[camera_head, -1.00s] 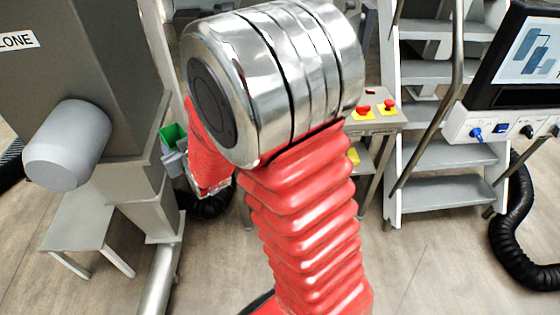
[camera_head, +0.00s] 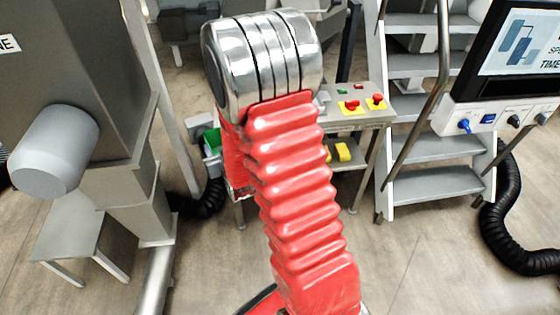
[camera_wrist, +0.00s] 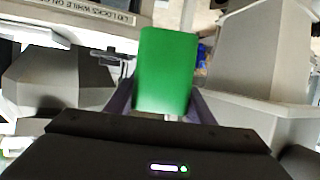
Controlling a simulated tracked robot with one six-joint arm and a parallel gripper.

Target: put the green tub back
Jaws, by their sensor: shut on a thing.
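The green tub (camera_wrist: 166,72) is held between the two fingers of my gripper (camera_wrist: 160,108) in the wrist view, with a finger against each side of it. In the head view only part of the green tub (camera_head: 212,140) shows, left of my red arm, beside grey gripper parts. The arm hides much of my gripper there. The tub appears in the air in front of the small control table; its exact height I cannot tell.
A small table with red buttons (camera_head: 352,105) stands behind my arm, with yellow items (camera_head: 343,152) on its lower shelf. Grey steps (camera_head: 432,150) and a screen (camera_head: 522,48) are at right. A large grey machine (camera_head: 75,70) fills the left. Black hoses lie on the floor.

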